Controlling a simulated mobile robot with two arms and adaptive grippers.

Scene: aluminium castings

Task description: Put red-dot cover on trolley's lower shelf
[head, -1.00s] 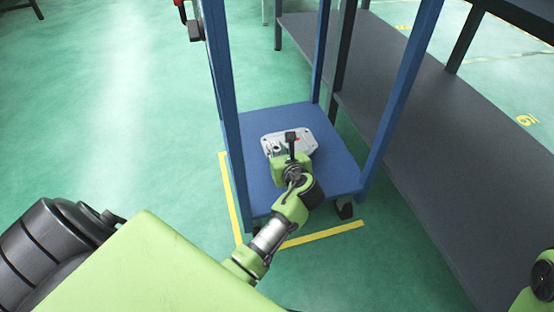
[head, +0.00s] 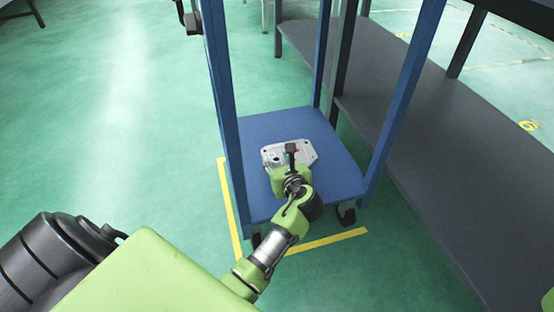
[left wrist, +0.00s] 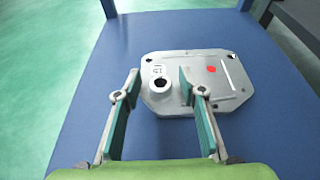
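The red-dot cover (left wrist: 225,85) is a grey metal casting with a round boss and a red dot. It appears to lie flat on the trolley's blue lower shelf (left wrist: 275,125). In the head view the cover (head: 272,153) is partly hidden by my left gripper (head: 291,160), which is right above it. In the left wrist view the left gripper (left wrist: 159,84) is open. Its fingers stand apart on either side of the boss, with visible gaps to it. My right gripper is not in view.
The trolley's blue posts (head: 222,90) rise around the shelf and flank my left arm. A dark grey bench with a low shelf (head: 430,130) stands close on the right. Yellow floor tape (head: 328,241) marks the trolley's place. Green floor is clear on the left.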

